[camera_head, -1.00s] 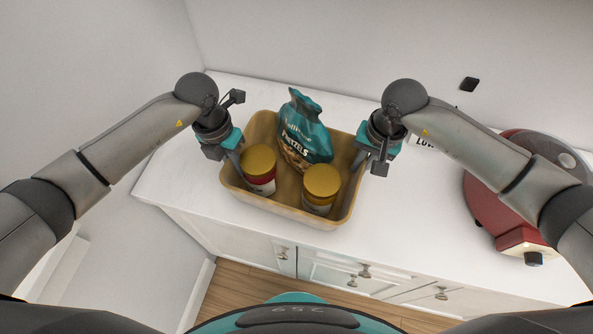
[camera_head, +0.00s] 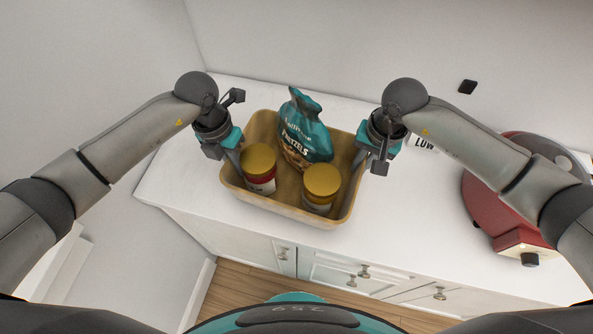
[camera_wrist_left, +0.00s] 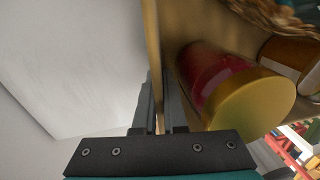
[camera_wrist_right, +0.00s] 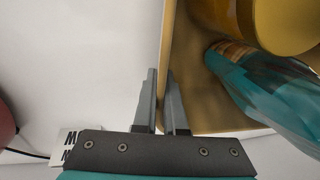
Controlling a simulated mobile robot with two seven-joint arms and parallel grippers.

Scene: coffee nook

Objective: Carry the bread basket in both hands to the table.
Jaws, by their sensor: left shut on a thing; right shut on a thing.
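The bread basket (camera_head: 280,206) is a tan rectangular bin over the white counter. It holds a teal pretzel bag (camera_head: 306,133) and two yellow-lidded jars, one at left (camera_head: 259,165) and one at right (camera_head: 321,183). My left gripper (camera_head: 236,163) is shut on the basket's left wall; in the left wrist view the wall (camera_wrist_left: 152,45) runs between the fingers. My right gripper (camera_head: 362,162) is shut on the right wall, which also shows between the fingers in the right wrist view (camera_wrist_right: 167,45). The basket looks level; its underside is hidden, so I cannot tell whether it touches the counter.
A red round appliance (camera_head: 505,200) stands on the counter at the right. A sign (camera_head: 424,145) is partly hidden behind my right arm. The counter (camera_head: 400,220) is clear between basket and appliance. A wall is at the left, and cabinets (camera_head: 330,268) are below.

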